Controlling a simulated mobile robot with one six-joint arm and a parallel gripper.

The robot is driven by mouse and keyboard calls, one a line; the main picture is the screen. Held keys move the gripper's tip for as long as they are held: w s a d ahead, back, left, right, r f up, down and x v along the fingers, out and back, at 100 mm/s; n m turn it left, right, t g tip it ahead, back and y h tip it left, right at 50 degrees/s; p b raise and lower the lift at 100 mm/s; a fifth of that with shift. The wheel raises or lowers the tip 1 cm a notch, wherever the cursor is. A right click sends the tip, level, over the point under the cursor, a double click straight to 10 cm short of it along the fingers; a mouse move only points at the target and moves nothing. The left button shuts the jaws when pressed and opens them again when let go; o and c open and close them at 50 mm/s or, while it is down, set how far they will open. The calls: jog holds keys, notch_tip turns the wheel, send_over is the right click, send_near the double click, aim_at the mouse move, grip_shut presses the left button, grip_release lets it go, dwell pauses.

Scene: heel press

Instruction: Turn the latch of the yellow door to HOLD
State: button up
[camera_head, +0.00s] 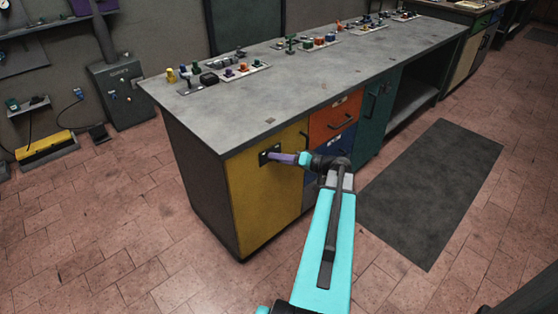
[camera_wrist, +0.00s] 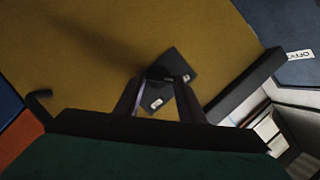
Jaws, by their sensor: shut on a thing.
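The yellow door (camera_head: 262,205) is at the near left end of the grey-topped bench in the head view and looks closed. It fills much of the wrist view (camera_wrist: 85,50). Its latch (camera_head: 265,152) is on a dark plate near the door's top. In the wrist view the dark latch plate (camera_wrist: 182,66) shows beyond my fingers, with a small white mark (camera_wrist: 156,103) near it. My gripper (camera_head: 277,157) reaches the latch from the right. In the wrist view my gripper (camera_wrist: 160,85) is shut on the latch. My fingers hide most of its lever, so its setting cannot be read.
An orange drawer (camera_head: 333,117) and a blue drawer (camera_head: 336,142) are right of the door, then a teal door (camera_head: 377,110). A dark handle (camera_wrist: 40,97) is at the wrist view's left. A dark mat (camera_head: 432,190) lies on the open tiled floor.

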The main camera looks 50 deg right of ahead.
jog(key=shift+d+f+m+t+y+b, duration=0.25)
jog(key=shift+m+t, duration=0.8)
jog(key=shift+m, duration=1.75)
jog(key=shift+a+f+m+t+y+b, duration=0.1)
jog(key=shift+a+f+m+t+b, duration=0.2)
jog(key=shift+m+t, duration=1.6)
jog(key=shift+d+f+m+t+y+b, duration=0.15)
jog(key=shift+f+m+b, duration=0.2)
jog(key=shift+m, duration=3.35)
jog(key=o, duration=1)
jog(key=shift+o, duration=0.2)
jog(key=shift+s, duration=0.1)
